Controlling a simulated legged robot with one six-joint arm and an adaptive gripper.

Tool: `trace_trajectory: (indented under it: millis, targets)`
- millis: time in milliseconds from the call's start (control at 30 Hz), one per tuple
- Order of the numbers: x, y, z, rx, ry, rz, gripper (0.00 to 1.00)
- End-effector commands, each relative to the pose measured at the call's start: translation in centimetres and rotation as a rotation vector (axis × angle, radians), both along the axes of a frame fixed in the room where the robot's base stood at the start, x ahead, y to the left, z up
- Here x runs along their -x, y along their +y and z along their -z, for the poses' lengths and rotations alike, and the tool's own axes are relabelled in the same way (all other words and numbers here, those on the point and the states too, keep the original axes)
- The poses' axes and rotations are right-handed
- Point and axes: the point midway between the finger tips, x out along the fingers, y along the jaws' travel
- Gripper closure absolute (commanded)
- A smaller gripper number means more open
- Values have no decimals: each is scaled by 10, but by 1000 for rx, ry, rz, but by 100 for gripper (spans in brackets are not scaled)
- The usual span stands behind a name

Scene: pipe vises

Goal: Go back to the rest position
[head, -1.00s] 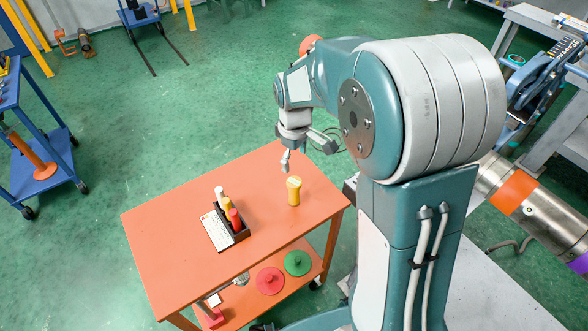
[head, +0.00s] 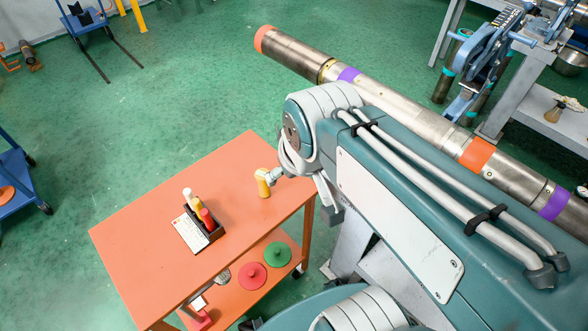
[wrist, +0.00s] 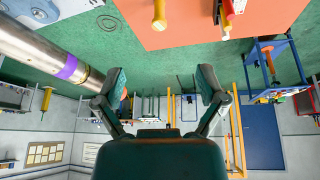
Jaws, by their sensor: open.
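My gripper (wrist: 163,85) is open and empty in the wrist view, its two fingers spread apart with nothing between them. It points out over the green floor. The head view shows my arm folded beside the right side of the orange table (head: 150,225), partly hiding the gripper. A yellow object (head: 263,185) stands upright on the table near its right edge, partly overlapped by a wrist part in the head view. It also shows at the top of the wrist view (wrist: 159,14), apart from the fingers. I cannot tell the gap to my wrist.
A long metal pipe (head: 420,115) runs behind my arm.

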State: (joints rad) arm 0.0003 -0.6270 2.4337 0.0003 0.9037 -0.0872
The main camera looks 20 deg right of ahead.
Motion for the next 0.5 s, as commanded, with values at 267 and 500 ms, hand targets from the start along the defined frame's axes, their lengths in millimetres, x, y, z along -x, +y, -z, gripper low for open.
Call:
trace_trajectory:
  millis: [267,500]
  targets:
    - [26,0,0,-39,-61,80,10]
    - [25,0,-1,-39,-60,79,10]
